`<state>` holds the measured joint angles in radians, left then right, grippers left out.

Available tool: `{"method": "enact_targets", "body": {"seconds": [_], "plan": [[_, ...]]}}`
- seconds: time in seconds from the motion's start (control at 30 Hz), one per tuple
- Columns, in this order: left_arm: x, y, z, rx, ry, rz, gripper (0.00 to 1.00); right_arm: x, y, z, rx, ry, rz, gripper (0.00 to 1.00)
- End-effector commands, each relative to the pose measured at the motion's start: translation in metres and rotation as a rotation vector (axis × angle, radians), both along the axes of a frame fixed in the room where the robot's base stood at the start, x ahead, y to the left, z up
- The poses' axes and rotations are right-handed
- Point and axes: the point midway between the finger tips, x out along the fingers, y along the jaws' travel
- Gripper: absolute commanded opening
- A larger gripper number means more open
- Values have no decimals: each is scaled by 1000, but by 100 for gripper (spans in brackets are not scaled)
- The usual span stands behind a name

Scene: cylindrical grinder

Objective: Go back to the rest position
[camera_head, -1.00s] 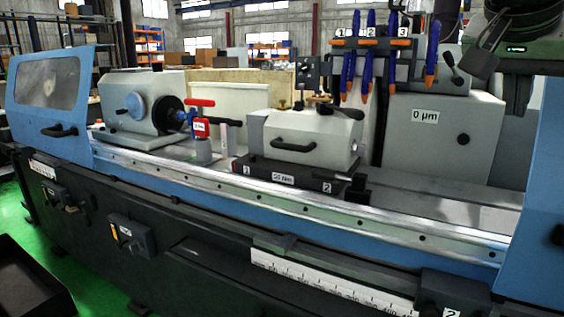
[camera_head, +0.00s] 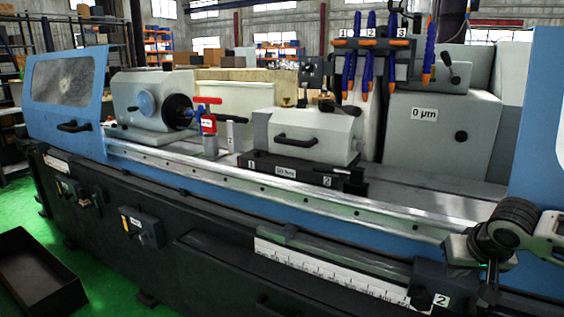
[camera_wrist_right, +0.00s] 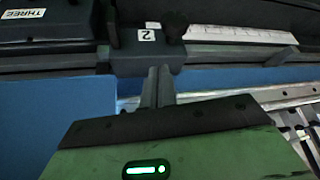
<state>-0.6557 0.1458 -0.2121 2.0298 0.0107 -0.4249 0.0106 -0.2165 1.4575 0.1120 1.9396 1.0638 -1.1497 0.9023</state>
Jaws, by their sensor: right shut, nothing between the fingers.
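My right gripper shows in the wrist view with its two grey fingers (camera_wrist_right: 157,86) together and nothing between them. They appear in front of the dark block labelled 2 (camera_wrist_right: 147,50); I cannot tell whether they touch it. In the head view my right arm is at the lower right, with the gripper's green light showing beside the machine's front edge, near the same block (camera_head: 430,287). The fingertips are hard to make out there. My left gripper is not in view.
The grinder's blue right panel (camera_head: 540,150) stands close behind my right arm. A white scale (camera_head: 330,278) runs along the front. The tailstock unit (camera_head: 310,135) and workhead (camera_head: 145,105) sit on the bed. A black bin (camera_head: 40,275) stands on the green floor.

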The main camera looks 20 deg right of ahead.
Motion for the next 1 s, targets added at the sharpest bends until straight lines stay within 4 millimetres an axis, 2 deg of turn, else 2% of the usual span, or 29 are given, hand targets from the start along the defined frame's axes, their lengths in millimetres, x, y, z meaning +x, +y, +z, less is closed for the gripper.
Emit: {"method": "enact_targets", "body": {"seconds": [0.03,0.13,0.2,0.27,0.3,0.37,0.4,0.5,0.6,0.7,0.8,1.0], "plan": [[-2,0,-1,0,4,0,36,-7,13,-36,28,2,53,0],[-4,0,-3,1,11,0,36,-23,44,-101,51,-23,181,0],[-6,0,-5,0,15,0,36,-38,74,-141,65,-52,269,0],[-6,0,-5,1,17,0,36,-52,102,-170,71,-84,340,0],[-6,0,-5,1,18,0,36,-61,123,-186,75,-110,386,0],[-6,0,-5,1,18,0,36,-76,156,-206,75,-152,448,0],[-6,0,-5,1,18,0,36,-85,179,-216,73,-183,485,0],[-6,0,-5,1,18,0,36,-104,233,-229,54,-265,565,0],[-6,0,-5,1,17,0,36,-117,276,-229,22,-337,617,0],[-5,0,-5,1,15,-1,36,-123,305,-225,-10,-392,648,0],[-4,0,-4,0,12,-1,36,-125,320,-220,-34,-422,665,0],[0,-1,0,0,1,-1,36,-126,325,-218,-46,-434,673,0]]}}
